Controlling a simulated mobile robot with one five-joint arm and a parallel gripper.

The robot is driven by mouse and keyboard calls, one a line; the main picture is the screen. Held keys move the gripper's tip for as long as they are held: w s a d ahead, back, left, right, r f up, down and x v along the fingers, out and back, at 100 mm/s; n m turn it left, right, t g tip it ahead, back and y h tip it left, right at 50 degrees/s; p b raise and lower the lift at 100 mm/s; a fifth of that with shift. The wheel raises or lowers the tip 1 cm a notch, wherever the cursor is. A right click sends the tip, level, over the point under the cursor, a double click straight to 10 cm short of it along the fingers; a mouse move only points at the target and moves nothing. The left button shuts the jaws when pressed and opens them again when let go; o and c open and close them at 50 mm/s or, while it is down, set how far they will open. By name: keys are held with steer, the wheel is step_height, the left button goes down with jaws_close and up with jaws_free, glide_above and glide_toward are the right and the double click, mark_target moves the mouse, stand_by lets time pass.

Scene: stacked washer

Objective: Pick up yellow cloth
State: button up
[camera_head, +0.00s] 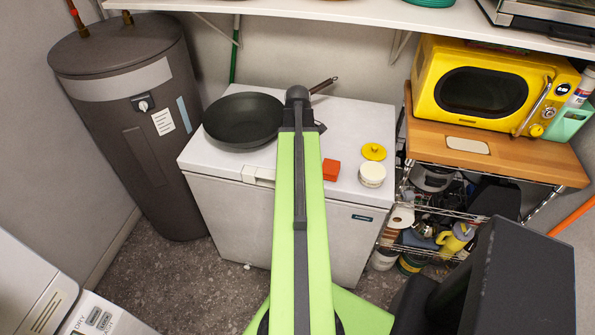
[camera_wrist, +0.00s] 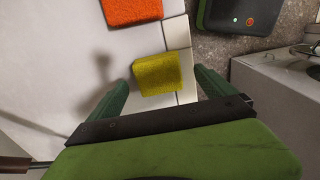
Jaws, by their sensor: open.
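The yellow cloth (camera_wrist: 158,74) shows in the wrist view as a small, thick, rough-textured block. It lies on the white top near its edge. My gripper (camera_wrist: 161,77) is open, with one green finger to the left of the cloth and one to the right. A gap shows between the cloth and each finger, and nothing is held. In the head view I cannot make out the cloth; my green arm crosses the freezer top and may hide it.
An orange block (camera_wrist: 132,9) lies just beyond the cloth; an orange-red block (camera_head: 331,170) sits on the white chest freezer (camera_head: 325,228). A black pan (camera_head: 243,119), yellow lid (camera_head: 373,152) and white jar (camera_head: 372,174) are also there. A shelf (camera_head: 390,13) overhangs the back.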

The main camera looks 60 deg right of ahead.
step_height(320, 180, down, 3)
steer(key=shift+w+f+b, duration=0.1)
steer(key=shift+f+b, duration=0.1)
steer(key=shift+b, duration=0.85)
steer(key=shift+r, duration=0.2)
steer(key=shift+c, duration=0.3)
steer(key=c, duration=1.4)
steer(key=shift+r+p, duration=0.1)
steer(key=shift+p, duration=0.25)
step_height(320, 180, up, 4)
steer(key=p, duration=0.4)
steer(key=shift+r, duration=0.25)
steer(key=s+d+r+p, duration=0.1)
steer(key=s+r+p, duration=0.1)
steer(key=s, duration=0.1)
steer(key=s+d+r+p, duration=0.1)
steer(key=s+r+p, duration=0.1)
steer(key=s, duration=0.2)
steer(key=s+d+r+p, duration=0.1)
steer(key=s+r+p, duration=0.1)
steer(key=s, duration=0.2)
steer(key=shift+s+d+r+p, duration=0.1)
steer(key=shift+d+r+p, duration=0.05)
steer(key=shift+d+p, duration=0.2)
